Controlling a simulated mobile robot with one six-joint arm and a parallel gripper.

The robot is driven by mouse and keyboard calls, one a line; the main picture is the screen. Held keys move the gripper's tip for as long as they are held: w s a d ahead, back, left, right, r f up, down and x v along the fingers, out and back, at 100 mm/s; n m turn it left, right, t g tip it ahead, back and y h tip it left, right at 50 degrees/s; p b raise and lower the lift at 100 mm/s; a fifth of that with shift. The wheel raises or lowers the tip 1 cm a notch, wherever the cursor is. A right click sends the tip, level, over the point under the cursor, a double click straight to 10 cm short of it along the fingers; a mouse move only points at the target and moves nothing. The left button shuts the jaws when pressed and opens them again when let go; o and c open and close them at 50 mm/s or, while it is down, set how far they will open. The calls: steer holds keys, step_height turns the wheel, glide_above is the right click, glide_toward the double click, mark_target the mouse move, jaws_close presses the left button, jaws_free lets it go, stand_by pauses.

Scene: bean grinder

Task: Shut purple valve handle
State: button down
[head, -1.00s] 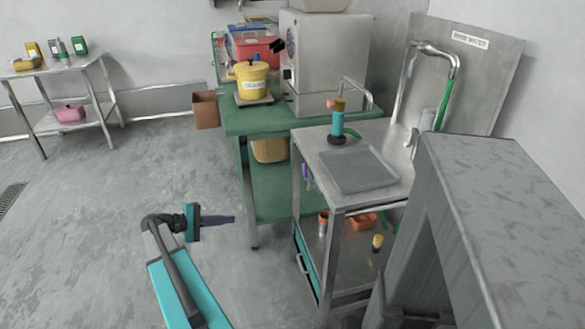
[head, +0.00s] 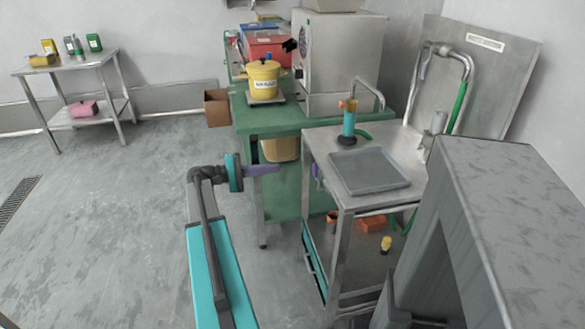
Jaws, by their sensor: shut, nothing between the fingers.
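A small purple handle (head: 316,171) shows on the left side of the steel cart (head: 338,207), just below its top. It is small and its exact angle is hard to tell. My gripper (head: 277,168), with a teal body and purple fingers, is left of the handle at about the same height in the picture. The fingers are shut and empty and point right toward the cart. A gap shows between the fingertips and the handle.
A green table (head: 245,118) stands behind the fingers, with a yellow pot (head: 263,83) and a grey machine (head: 345,62) on it. The cart holds a grey tray (head: 368,172) and a teal-bodied tool (head: 349,125).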

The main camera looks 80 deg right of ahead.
mark_target(315, 170)
steer(key=s+r, duration=0.1)
steer(key=s, duration=1)
steer(key=shift+s+d, duration=0.25)
steer(key=shift+d, duration=0.05)
stand_by(0.5)
